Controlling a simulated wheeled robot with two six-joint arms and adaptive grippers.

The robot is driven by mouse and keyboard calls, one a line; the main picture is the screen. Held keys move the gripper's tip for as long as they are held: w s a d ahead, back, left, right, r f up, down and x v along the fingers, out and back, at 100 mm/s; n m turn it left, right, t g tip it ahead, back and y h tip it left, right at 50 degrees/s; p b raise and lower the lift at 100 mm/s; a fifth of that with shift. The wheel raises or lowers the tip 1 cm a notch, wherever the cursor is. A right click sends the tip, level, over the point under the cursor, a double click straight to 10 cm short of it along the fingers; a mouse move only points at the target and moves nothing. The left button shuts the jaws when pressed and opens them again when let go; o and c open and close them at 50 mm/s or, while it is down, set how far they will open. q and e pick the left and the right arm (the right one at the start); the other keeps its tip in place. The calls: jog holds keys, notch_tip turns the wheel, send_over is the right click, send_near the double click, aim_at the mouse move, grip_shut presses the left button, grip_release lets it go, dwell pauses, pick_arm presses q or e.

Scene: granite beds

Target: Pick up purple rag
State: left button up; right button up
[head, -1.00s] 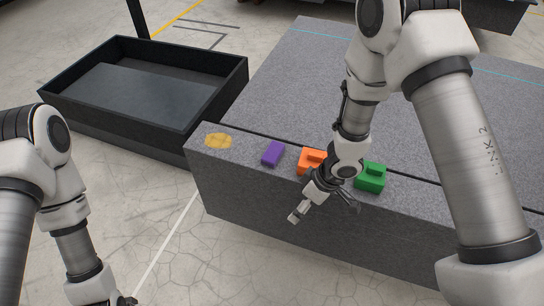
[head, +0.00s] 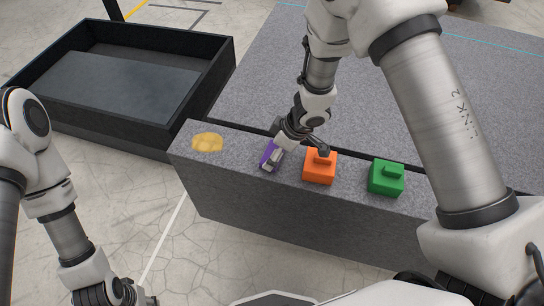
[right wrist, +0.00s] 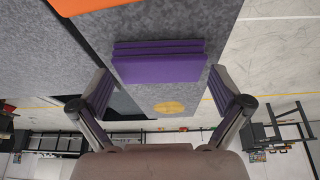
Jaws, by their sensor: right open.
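The purple rag (head: 266,160) is a folded, flat block on the front granite ledge, partly hidden by my right gripper in the head view. In the right wrist view the rag (right wrist: 160,66) shows its stacked folds between and just beyond the fingers. My right gripper (right wrist: 160,95) is open, one finger on each side of the rag, with nothing held. In the head view my right gripper (head: 279,158) is over the rag. My left gripper (head: 135,300) is low at the bottom edge, mostly cut off by the frame.
A yellow cloth-like patch (head: 208,142) lies left of the rag. An orange block with a handle (head: 320,168) and a green one (head: 386,178) stand to its right. A black open bin (head: 205,95) is behind left. The large granite bed (head: 420,100) is bare.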

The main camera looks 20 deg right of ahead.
jog(key=shift+w+a+f, duration=0.15)
jog(key=shift+f, duration=0.3)
jog(key=shift+r, duration=0.2)
jog(key=shift+c, duration=0.4)
jog(key=c, duration=0.5)
notch_tip(320, 180, up, 10)
jog(key=p, duration=0.5)
